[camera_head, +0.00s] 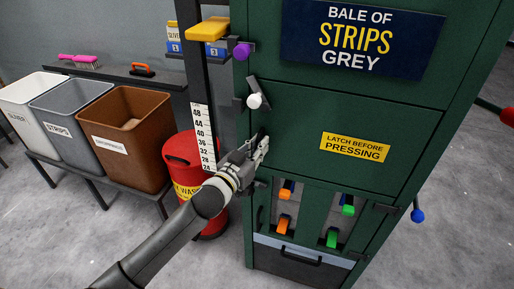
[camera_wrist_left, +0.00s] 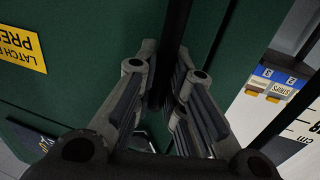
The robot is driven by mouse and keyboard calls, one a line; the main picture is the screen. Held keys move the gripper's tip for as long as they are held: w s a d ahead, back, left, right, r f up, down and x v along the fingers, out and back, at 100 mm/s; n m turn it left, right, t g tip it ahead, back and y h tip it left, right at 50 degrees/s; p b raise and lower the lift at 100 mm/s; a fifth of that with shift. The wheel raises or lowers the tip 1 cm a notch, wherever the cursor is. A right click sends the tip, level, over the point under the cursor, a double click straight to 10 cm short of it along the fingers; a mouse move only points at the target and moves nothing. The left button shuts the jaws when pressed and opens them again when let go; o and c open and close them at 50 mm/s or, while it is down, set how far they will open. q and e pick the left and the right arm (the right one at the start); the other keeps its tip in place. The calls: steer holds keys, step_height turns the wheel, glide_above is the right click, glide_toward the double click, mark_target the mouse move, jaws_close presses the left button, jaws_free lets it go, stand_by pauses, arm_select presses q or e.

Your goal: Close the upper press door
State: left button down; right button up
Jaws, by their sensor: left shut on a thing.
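The green press stands at the right of the head view. Its middle panel, the door (camera_head: 295,125) with the yellow "LATCH BEFORE PRESSING" label (camera_head: 355,147), looks near flush with the frame; any small gap is hard to tell. My left gripper (camera_head: 262,146) is at the door's left edge, shut on a dark upright handle (camera_wrist_left: 172,45), which runs between the fingers in the left wrist view (camera_wrist_left: 165,100). The fingers hide part of the handle. A white-knobbed latch (camera_head: 256,100) sits tilted just above the gripper, and a purple knob (camera_head: 242,51) is higher. My right gripper is not in view.
A red bin (camera_head: 184,160) stands close left of the press, behind my left arm. White, grey and brown bins (camera_head: 126,140) stand on a rack farther left. A height scale (camera_head: 203,138) stands by the press.

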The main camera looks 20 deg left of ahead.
arm_select(q)
steer(key=shift+w+r, duration=0.1)
steer(key=shift+r, duration=0.1)
steer(key=c, duration=2)
jaws_free()
steer(key=shift+a, duration=0.1)
steer(key=o, duration=0.5)
steer(key=shift+w+f, duration=0.15)
steer(key=shift+w, duration=0.15)
steer(key=shift+s, duration=0.1)
steer(key=shift+s+f, duration=0.1)
steer(key=shift+s, duration=0.35)
steer(key=v, duration=1.1)
